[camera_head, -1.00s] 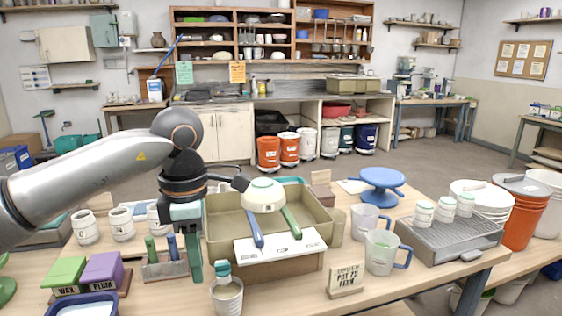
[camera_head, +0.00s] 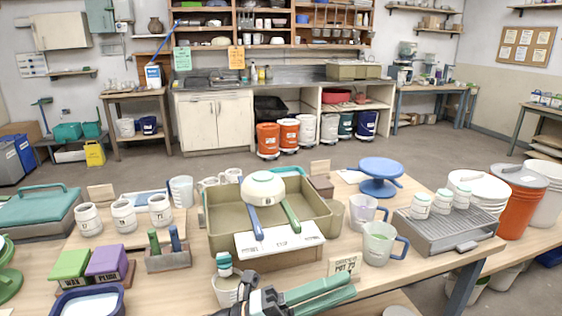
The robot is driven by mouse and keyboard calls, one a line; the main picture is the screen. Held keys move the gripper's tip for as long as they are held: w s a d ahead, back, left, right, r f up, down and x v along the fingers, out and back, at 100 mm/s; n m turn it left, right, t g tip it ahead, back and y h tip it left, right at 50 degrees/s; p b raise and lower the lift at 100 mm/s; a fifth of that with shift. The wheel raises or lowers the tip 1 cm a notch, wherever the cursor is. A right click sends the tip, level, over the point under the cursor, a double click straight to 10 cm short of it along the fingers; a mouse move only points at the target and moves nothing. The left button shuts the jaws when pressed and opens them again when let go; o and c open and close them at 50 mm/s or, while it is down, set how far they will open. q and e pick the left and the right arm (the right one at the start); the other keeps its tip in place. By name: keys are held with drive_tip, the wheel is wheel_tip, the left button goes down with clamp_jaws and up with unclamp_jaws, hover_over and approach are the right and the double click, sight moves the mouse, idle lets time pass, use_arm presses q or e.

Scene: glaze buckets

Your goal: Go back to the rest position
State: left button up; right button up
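My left gripper (camera_head: 335,289), with teal fingers on a dark body, is low at the bottom centre of the head view. Its fingers point right and slightly up, close together in the picture. I cannot tell whether there is a gap between them, and I see nothing held. It appears just in front of the small sign card (camera_head: 345,265) and to the right of a cup (camera_head: 228,290) with a teal-topped item in it. Most of the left arm is outside the view. My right gripper is not in view.
An olive basin (camera_head: 222,228) holds a white dome-shaped item (camera_head: 263,188) and stands mid-table. Clear mugs (camera_head: 380,244) and a grey ridged tray (camera_head: 450,232) stand to the right. White jars (camera_head: 124,216), a tool holder (camera_head: 168,260) and green and purple blocks (camera_head: 106,262) are at left.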

use_arm(q)
drive_tip(key=w+a+f+n+t+y+p, duration=0.1)
drive_tip(key=w+a+f+n+t+y, duration=0.1)
drive_tip(key=a+f+n+t+y, duration=0.8)
drive_tip(key=w+a+f+n+t+y, duration=0.3)
drive_tip(key=f+n, duration=0.4)
drive_tip(key=n, duration=0.7)
drive_tip(key=s+a+f+n+g+y, duration=0.3)
drive_tip(key=s+a+f, duration=0.3)
drive_tip(key=s+f, duration=0.3)
drive_tip(key=s+a+f+n+g+y+p, duration=0.1)
drive_tip(key=s+a+f+n+g+y, duration=0.2)
drive_tip(key=s+f, duration=0.6)
drive_tip(key=a+f+n+y, duration=0.1)
drive_tip(key=a+n, duration=0.1)
drive_tip(key=n, duration=0.1)
drive_tip(key=shift+a+f, duration=0.25)
drive_tip(key=shift+a, duration=0.1)
drive_tip(key=shift+s, duration=0.1)
